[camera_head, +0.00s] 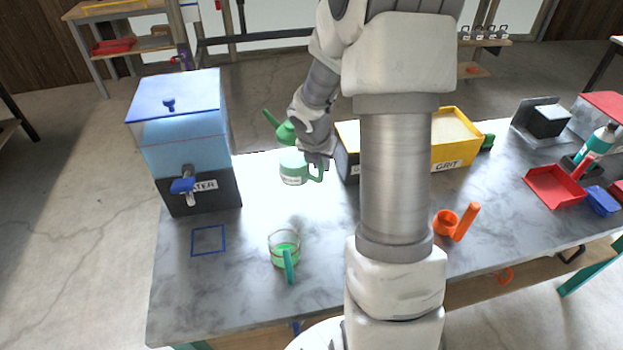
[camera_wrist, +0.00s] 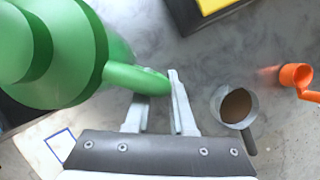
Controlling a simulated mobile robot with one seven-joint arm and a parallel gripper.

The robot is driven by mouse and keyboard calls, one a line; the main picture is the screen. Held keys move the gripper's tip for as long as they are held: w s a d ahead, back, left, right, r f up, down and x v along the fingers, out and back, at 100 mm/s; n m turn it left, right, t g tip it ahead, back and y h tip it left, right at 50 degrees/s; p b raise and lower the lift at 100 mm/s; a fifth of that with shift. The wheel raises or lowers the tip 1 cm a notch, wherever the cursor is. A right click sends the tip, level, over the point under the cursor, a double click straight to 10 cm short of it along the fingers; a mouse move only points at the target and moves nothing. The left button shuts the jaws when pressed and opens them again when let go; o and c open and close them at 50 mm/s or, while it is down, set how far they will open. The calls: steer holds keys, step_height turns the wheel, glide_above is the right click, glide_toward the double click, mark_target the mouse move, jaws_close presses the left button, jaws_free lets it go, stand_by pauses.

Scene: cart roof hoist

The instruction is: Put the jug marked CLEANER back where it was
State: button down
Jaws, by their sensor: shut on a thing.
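The jug (camera_head: 293,168) is green with a pale label band whose small print I cannot read clearly. It is near the back of the grey table, right of the water tank. My gripper (camera_head: 320,160) is shut on its handle, on the jug's right side. In the wrist view the jug (camera_wrist: 60,50) fills the upper left, and its handle (camera_wrist: 135,78) reaches between my fingers (camera_wrist: 157,105). Its green spout or top (camera_head: 275,125) points up and left in the head view. The jug's base is hidden in the wrist view, and I cannot tell whether it touches the table.
A water tank (camera_head: 185,140) stands at left, with a blue square outline (camera_head: 208,240) before it. A brown-filled cup (camera_wrist: 237,105) and orange scoop (camera_head: 446,222) are right. A yellow GRIT bin (camera_head: 450,150) stands behind.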

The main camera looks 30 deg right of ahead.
steer(key=w, duration=0.1)
steer(key=w+f, duration=0.1)
steer(key=w, duration=0.1)
steer(key=shift+a+f, duration=0.25)
steer(key=shift+f, duration=0.15)
step_height(320, 180, down, 4)
steer(key=shift+f+b, duration=0.1)
steer(key=shift+b, duration=0.9)
steer(key=c, duration=1.2)
jaws_free()
steer(key=o, duration=0.4)
steer(key=shift+o, duration=0.2)
